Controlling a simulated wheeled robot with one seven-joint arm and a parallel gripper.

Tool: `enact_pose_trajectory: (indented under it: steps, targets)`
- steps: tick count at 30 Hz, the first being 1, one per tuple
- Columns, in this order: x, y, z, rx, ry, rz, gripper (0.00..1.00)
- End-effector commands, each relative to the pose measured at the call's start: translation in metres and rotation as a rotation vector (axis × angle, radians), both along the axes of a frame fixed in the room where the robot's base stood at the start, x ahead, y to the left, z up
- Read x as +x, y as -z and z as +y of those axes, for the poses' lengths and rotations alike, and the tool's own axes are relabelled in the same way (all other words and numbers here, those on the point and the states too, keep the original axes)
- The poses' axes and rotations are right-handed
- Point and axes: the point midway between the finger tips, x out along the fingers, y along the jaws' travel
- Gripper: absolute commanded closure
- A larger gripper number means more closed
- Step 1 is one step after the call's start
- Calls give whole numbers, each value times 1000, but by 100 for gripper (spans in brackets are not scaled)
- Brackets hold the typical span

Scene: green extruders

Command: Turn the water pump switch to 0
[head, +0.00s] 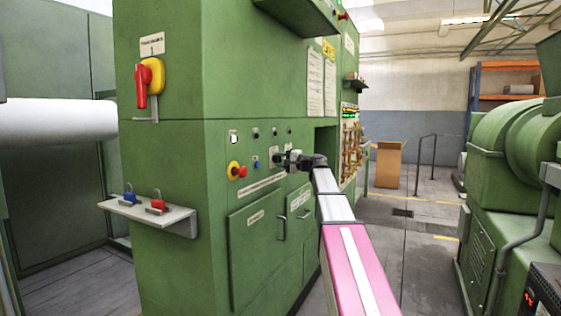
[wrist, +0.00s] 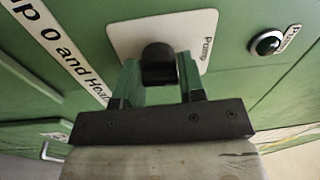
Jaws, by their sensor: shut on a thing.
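The water pump switch (wrist: 158,58) is a black knob on a white plate (wrist: 125,38) marked "Pump", in the upper middle of the wrist view. My gripper (wrist: 159,76) is shut on the knob, with one finger on each side of it. In the head view my gripper (head: 287,159) reaches the front of the green cabinet, and it largely hides the switch there. The knob's exact setting cannot be read, as the gripper covers part of the plate.
On the cabinet (head: 166,200) are a red knob on yellow (head: 237,170), a red-yellow main switch (head: 149,82) and a shelf with padlocks (head: 150,215). Green machinery (head: 500,170) stands at right; open floor lies between.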

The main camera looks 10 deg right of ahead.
Motion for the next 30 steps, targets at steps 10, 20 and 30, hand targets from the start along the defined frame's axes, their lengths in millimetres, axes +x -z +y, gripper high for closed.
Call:
enact_pose_trajectory:
  steps: [10, 20, 30]
  targets:
    - [-2, 4, 0, -87, -3, -106, 87]
    - [-2, 4, 0, -102, -2, -125, 87]
    - [-1, 3, 0, -99, -1, -125, 40]
